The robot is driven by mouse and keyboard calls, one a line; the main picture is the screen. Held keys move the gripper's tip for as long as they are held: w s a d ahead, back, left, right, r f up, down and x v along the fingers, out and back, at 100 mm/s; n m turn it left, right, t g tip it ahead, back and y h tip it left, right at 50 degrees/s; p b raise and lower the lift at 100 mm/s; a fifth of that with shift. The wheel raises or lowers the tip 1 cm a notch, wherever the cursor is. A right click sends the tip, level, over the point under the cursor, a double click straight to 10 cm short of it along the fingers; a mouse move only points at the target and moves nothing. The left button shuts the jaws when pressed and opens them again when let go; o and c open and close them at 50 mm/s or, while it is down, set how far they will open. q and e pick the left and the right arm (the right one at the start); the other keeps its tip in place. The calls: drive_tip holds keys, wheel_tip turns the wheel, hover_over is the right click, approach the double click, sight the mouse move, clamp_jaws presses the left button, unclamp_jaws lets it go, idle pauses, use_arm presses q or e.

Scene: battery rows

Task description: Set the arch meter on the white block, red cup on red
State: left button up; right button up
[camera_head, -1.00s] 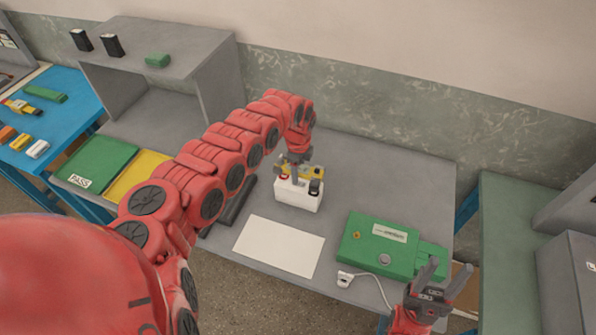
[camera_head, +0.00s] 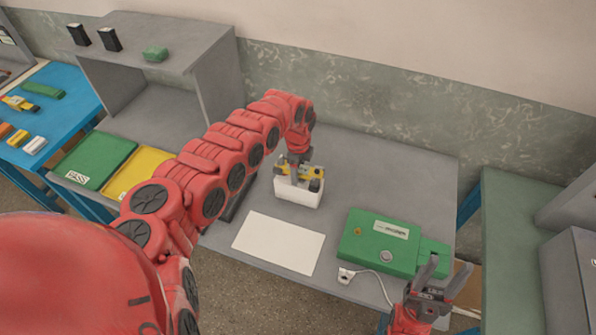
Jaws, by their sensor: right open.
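The white block (camera_head: 298,194) stands on the grey table, behind the white sheet. The yellow arch meter (camera_head: 287,173) is at the top of the block, with a dark cup (camera_head: 315,185) at its right end. The red cup at its left end is hard to make out now. My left gripper (camera_head: 297,178) comes down from above at the middle of the meter. Its fingers are too small and overlapped to show whether they grip it. My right gripper (camera_head: 437,284) is open and empty near the table's front right corner.
A white sheet (camera_head: 279,243) lies in front of the block. A green box (camera_head: 378,242) and a white connector on a cable (camera_head: 347,275) lie to the right. A grey shelf (camera_head: 160,62) stands left, with green (camera_head: 92,160) and yellow (camera_head: 140,172) trays before it.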

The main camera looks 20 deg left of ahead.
use_arm(q)
drive_tip(key=o, duration=0.3)
drive_tip(key=shift+r, duration=0.1)
drive_tip(key=shift+a+r, duration=0.1)
drive_tip(key=shift+r, duration=0.15)
wheel_tip(320, 180, up, 17)
drive_tip(key=b, duration=0.5)
drive_tip(key=shift+s+f, duration=0.1)
drive_tip(key=shift+f, duration=0.05)
